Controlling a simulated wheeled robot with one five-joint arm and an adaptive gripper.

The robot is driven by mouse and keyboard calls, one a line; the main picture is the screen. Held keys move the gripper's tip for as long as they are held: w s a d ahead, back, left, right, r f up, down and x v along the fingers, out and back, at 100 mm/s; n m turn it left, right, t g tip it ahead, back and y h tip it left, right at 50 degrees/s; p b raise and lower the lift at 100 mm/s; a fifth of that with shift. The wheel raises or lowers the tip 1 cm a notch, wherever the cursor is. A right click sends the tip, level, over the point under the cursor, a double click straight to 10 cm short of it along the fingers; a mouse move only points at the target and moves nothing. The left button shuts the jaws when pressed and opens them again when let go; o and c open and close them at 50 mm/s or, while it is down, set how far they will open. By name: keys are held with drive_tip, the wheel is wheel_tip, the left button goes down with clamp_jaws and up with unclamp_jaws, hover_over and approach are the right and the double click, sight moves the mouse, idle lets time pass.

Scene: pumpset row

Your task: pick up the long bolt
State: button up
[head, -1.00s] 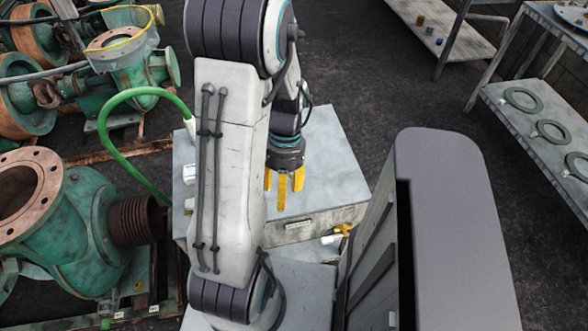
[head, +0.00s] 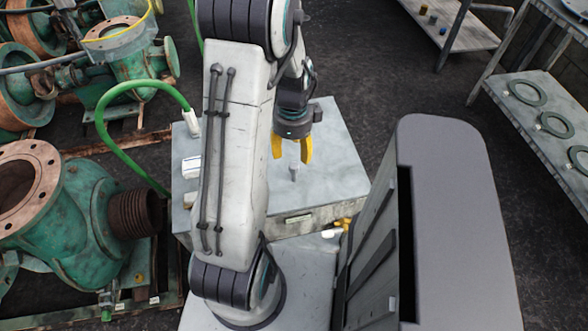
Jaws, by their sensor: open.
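A small grey upright piece, which looks like the long bolt (head: 294,170), stands on the grey bench top (head: 335,165) in the head view. My gripper (head: 292,155) points down over the bench with its yellow fingers spread apart and nothing held. The fingertips are at or just behind the bolt's upper end in the picture. I cannot tell whether they touch it. My own arm hides part of the bench's left side.
White items (head: 191,167) lie at the bench's left edge, near the green hose (head: 112,100). A green pump casing (head: 75,230) stands at left. A shelf with flat rings (head: 528,92) is at right. Dark floor (head: 390,80) behind the bench is clear.

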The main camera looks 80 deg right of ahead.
sight(294, 165)
drive_tip(key=shift+s+a+f, duration=0.1)
drive_tip(key=shift+s+f, duration=0.05)
drive_tip(key=shift+f, duration=3.45)
drive_tip(key=shift+c, duration=0.3)
clamp_jaws()
